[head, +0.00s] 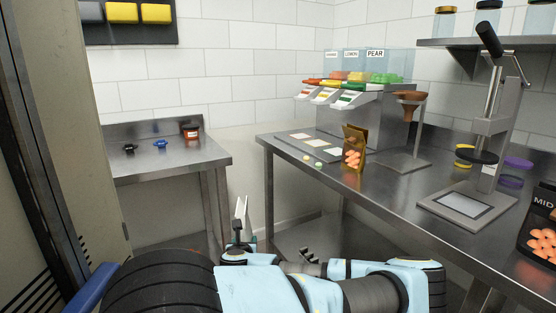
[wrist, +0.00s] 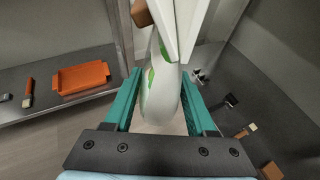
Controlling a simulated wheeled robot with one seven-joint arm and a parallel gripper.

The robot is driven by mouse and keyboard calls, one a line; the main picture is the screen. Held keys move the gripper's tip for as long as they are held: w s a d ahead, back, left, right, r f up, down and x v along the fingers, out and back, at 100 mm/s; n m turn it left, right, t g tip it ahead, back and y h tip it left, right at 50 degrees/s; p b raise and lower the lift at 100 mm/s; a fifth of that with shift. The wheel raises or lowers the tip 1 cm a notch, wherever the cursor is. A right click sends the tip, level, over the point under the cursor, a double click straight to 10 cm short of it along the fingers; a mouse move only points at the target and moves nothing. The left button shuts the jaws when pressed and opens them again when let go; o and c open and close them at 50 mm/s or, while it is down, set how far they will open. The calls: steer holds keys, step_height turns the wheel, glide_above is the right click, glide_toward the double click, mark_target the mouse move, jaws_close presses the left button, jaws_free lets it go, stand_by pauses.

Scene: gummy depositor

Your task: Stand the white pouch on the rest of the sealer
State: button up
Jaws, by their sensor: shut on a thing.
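The white pouch (head: 241,211) stands up from my gripper (head: 239,243) in the head view, in front of the gap between the two steel tables. In the wrist view the pouch (wrist: 160,95), white with green marks, sits between the teal fingers of my gripper (wrist: 160,80), which are shut on it. A lever machine (head: 487,130) with a flat base plate stands on the right table, well away from the pouch. I cannot tell whether it is the sealer, and its rest is not clear to me.
The right table (head: 400,190) also holds a candy dispenser (head: 350,98), an amber pouch (head: 354,148) and a dark pouch (head: 541,235). The left table (head: 160,158) has small items at its back and free room in front. An orange tray (wrist: 82,77) lies on a lower surface.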

steer(key=shift+r, duration=0.2)
steer(key=s+f, duration=0.3)
steer(key=s, duration=0.6)
steer(key=shift+s+f, duration=0.15)
steer(key=shift+f, duration=0.05)
